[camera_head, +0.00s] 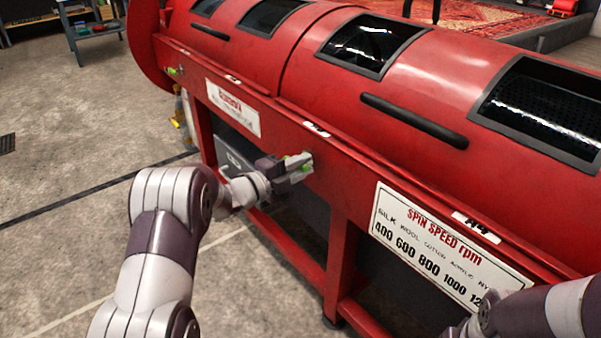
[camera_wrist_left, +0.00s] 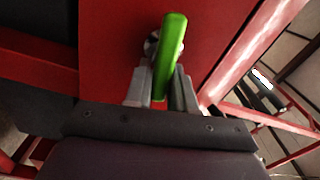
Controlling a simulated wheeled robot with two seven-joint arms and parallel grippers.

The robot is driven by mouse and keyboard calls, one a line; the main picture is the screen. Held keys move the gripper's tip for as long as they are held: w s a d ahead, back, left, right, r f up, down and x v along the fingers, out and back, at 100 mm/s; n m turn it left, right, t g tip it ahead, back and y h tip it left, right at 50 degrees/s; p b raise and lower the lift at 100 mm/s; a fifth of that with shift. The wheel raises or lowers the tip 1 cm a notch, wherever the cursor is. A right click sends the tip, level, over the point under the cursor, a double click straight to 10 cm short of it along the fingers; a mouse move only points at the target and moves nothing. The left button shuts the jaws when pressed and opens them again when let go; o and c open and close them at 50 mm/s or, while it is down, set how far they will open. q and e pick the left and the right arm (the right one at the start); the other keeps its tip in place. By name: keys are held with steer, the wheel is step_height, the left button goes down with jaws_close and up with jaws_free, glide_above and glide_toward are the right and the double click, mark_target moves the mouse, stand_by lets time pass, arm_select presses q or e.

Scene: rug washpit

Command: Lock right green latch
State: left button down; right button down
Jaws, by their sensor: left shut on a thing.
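The right green latch (camera_head: 307,168) is on the red front rail of the long red spin machine (camera_head: 250,60). My left gripper (camera_head: 300,164) is shut on it, its fingers on both sides of the handle. In the left wrist view the green latch (camera_wrist_left: 171,48) stands nearly upright, leaning slightly right, between the fingers of my left gripper (camera_wrist_left: 161,88). Its round metal pivot shows partly behind it, against the red panel. A second green latch (camera_head: 173,71) is farther left on the same rail. My right arm enters at the lower right; its gripper is out of view.
A white spin speed sign (camera_head: 440,246) is on the machine's front, right of the latch. Black handles (camera_head: 414,121) are on the drum covers. Red frame legs (camera_head: 341,270) stand below the rail. The concrete floor at left is mostly clear.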

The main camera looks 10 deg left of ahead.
arm_select(q)
steer(key=shift+f+m+b, duration=0.35)
steer(key=shift+m+b, duration=0.45)
steer(key=shift+m, duration=0.2)
steer(key=c, duration=1)
jaws_free()
steer(key=shift+r, duration=0.1)
steer(key=shift+c, duration=0.2)
steer(key=shift+s+a, duration=0.1)
steer(key=p+v, duration=0.4)
steer(key=v, duration=0.8)
steer(key=shift+s+a, duration=0.2)
